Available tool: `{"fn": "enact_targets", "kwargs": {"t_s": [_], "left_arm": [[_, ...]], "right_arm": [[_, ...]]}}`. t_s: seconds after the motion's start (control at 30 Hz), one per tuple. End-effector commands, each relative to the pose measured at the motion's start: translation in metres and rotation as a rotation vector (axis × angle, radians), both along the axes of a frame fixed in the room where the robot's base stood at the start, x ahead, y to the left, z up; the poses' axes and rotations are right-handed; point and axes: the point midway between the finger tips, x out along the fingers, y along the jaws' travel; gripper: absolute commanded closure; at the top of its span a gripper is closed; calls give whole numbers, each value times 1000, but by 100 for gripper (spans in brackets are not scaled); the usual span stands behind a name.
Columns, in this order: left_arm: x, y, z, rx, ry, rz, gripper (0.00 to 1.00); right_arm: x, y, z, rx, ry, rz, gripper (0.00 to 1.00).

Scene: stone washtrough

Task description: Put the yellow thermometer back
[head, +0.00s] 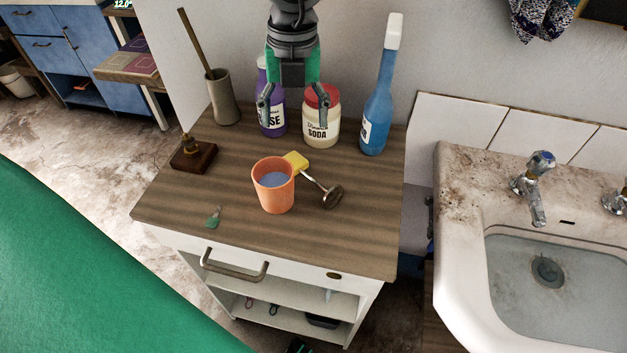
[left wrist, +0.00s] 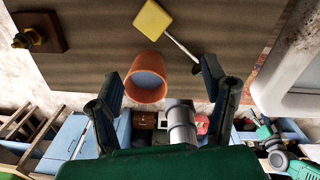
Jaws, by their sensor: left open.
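A yellow square-ended piece (head: 295,160) lies on the wooden cabinet top, behind an orange cup (head: 274,190) of bluish liquid. A thin metal rod runs from it to a dark round end (head: 333,197). It looks like the thermometer, but I cannot tell whether the yellow part and rod are one piece. In the left wrist view the yellow piece (left wrist: 152,20) is beyond the cup (left wrist: 147,80). My left gripper (head: 293,103) is open and empty, above the back of the cabinet top. A green and grey part at the right of the wrist view may be my right arm; its fingers are unclear.
A purple bottle (head: 271,110), a soda jar (head: 322,118) and a blue bottle (head: 378,105) stand at the back. A brush holder (head: 224,100) and a brown block (head: 193,157) are left. A small green item (head: 212,218) lies in front. The sink (head: 455,240) is right.

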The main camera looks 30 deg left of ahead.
Motion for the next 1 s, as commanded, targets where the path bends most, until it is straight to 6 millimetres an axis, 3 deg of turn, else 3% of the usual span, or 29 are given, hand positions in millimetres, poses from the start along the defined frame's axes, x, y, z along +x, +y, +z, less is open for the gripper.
{"fn": "enact_targets", "kwargs": {"t_s": [0.13, 0.33, 0.47, 0.8, 1.0], "left_arm": [[5, 11, 0, -7, -15, 359, 33], [8, 20, 2, -15, -22, 631, 33], [8, 19, -6, -12, -21, 678, 33], [8, 16, -69, -6, -21, 675, 33], [8, 18, -85, -12, -23, 674, 33]], "right_arm": [[0, 0, -5, 0, 0, 0, 41], [0, 0, -7, 0, 0, 0, 41], [0, 0, -9, 0, 0, 0, 41], [0, 0, -22, 0, 0, 0, 41], [0, 0, -25, 0, 0, 0, 41]]}}
